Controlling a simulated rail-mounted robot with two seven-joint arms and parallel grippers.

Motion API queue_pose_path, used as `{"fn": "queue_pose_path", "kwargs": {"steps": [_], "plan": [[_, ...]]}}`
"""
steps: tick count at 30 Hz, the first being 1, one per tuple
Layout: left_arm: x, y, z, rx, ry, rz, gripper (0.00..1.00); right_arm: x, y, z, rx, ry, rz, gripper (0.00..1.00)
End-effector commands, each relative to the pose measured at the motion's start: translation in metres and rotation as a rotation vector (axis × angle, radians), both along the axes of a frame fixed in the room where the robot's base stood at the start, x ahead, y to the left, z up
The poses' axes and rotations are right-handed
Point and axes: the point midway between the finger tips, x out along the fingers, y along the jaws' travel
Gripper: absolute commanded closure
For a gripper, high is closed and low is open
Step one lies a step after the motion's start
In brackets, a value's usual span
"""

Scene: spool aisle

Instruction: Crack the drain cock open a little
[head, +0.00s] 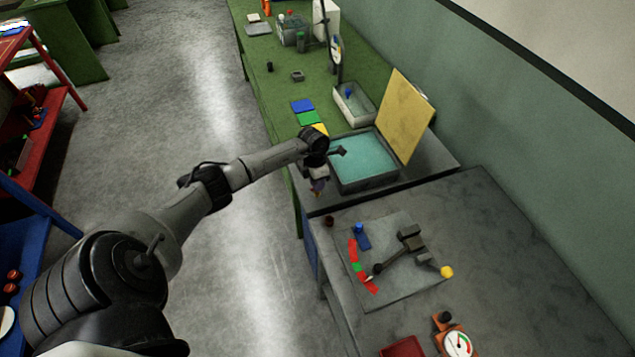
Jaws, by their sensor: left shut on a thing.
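My left gripper (318,178) points down at the front left edge of a grey tank (369,187) filled with teal liquid. It is shut on a small part at the tank's front side, where bits of purple and orange show at the fingertips. This part appears to be the drain cock, mostly hidden by the gripper; its handle angle cannot be made out. No flow from it can be seen. My right gripper is not in view.
A yellow panel (405,115) stands upright behind the tank. A pale tray (354,103) and blue, green and yellow pads (303,106) lie beyond it. The nearer grey bench holds a plate with a lever (400,252) and a gauge (458,344). Open floor lies left of the benches.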

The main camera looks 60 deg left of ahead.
Motion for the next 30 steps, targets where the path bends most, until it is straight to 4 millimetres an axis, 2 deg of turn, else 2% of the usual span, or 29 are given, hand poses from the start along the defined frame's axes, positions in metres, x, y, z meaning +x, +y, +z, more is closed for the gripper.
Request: {"fn": "queue_pose_path", "kwargs": {"steps": [9,21,22,30], "plan": [[-0.002,0.001,0.002,0.0,0.001,0.281,1.0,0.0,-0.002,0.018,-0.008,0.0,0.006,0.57],[-0.001,0.001,0.001,0.0,0.0,0.328,1.0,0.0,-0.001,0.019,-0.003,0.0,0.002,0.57],[-0.001,0.001,0.0,0.0,0.0,0.328,0.86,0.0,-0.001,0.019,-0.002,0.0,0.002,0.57],[-0.001,0.001,0.0,0.0,0.0,0.327,0.62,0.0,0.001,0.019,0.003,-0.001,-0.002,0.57]]}}
